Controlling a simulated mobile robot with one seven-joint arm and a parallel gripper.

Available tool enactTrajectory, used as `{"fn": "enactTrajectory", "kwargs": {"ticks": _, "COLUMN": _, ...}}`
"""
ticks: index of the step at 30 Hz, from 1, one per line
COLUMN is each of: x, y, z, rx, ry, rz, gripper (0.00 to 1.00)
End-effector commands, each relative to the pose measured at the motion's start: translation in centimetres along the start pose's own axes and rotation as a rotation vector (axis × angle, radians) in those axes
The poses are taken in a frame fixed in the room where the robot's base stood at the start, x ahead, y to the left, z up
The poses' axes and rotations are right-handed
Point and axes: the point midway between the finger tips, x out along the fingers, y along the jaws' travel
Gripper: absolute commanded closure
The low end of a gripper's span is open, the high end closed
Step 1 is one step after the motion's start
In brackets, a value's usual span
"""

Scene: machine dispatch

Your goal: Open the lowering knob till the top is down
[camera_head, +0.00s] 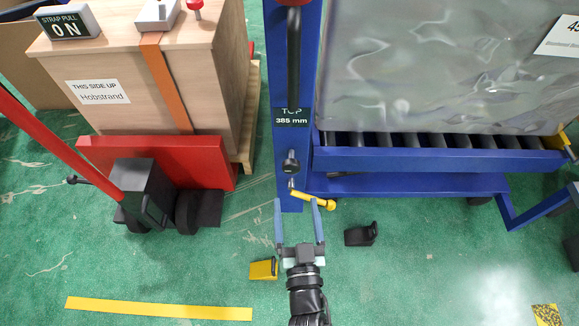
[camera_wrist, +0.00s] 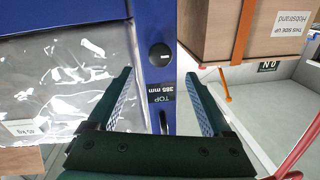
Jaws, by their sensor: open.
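A black round knob (camera_head: 291,163) sticks out of the blue post (camera_head: 290,140), below a dark label (camera_head: 291,117) reading "TOP 385 mm". In the wrist view the knob (camera_wrist: 160,54) shows face-on between and beyond my fingertips. My gripper (camera_head: 297,203) is open and empty in front of the post, with a finger to each side and apart from the knob. A yellow lever (camera_head: 313,199) sits low by the post's foot, close to my fingertips in the head view. The blue top with rollers (camera_head: 440,155) carries a large grey wrapped load (camera_head: 420,70).
A red pallet truck (camera_head: 160,160) with a wooden crate (camera_head: 150,70) stands left. A yellow wedge (camera_head: 263,269) and a black pedal-like piece (camera_head: 361,235) lie on the green floor near my arm. A yellow floor stripe (camera_head: 158,308) runs lower left.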

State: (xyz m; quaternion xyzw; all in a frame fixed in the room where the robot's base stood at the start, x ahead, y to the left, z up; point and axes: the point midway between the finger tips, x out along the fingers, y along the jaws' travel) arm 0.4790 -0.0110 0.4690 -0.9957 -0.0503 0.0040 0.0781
Motion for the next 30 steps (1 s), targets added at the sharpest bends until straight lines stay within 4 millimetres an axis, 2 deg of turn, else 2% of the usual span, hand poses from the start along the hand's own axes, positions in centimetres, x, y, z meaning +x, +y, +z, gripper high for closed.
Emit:
{"fn": "enactTrajectory", "kwargs": {"ticks": 9, "x": 6.9, "y": 0.0, "z": 0.2, "rx": -0.001, "ry": 0.004, "rz": -0.001, "gripper": 0.16}}
{"fn": "enactTrajectory", "kwargs": {"ticks": 15, "x": 9.8, "y": 0.0, "z": 0.1, "rx": -0.001, "ry": 0.002, "rz": 0.000, "gripper": 0.16}}
{"fn": "enactTrajectory", "kwargs": {"ticks": 21, "x": 11.1, "y": 0.0, "z": 0.0, "rx": -0.001, "ry": 0.000, "rz": 0.001, "gripper": 0.16}}
{"fn": "enactTrajectory", "kwargs": {"ticks": 30, "x": 11.2, "y": 0.0, "z": -0.1, "rx": 0.000, "ry": 0.000, "rz": 0.001, "gripper": 0.18}}
